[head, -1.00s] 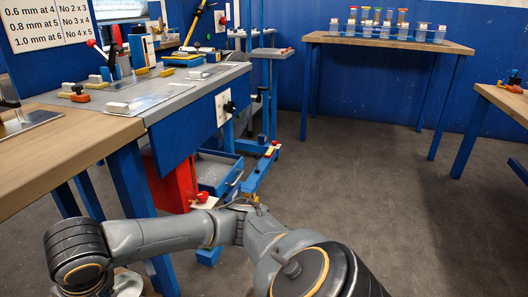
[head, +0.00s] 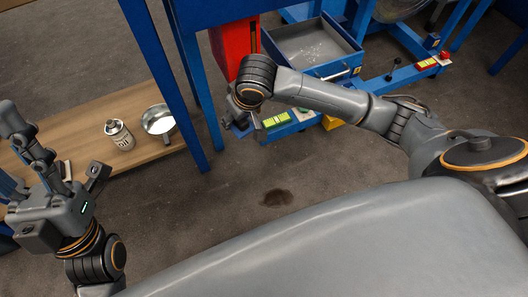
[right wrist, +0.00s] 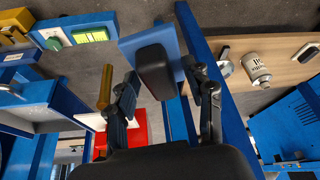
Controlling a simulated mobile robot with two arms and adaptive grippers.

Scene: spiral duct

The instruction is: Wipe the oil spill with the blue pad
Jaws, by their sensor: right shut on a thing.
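The oil spill is a small dark patch (head: 277,197) on the grey floor in the head view, right of the table legs. My right gripper (right wrist: 160,85) is shut on the blue pad (right wrist: 170,36), by its black handle (right wrist: 155,72), in the right wrist view. In the head view the right wrist is above and left of the spill, beside the red box; its fingers and the pad are not clear there. The spill cannot be made out in the right wrist view. My left gripper (head: 56,145) is at the far left, open and empty, its fingers spread.
A low wooden shelf (head: 80,110) holds an oil can (head: 119,135) and a metal bowl (head: 158,121). A red box (head: 232,48), a grey drawer (head: 308,48) and a blue frame with a green-yellow item (head: 277,119) stand behind the right arm. Floor around the spill is clear.

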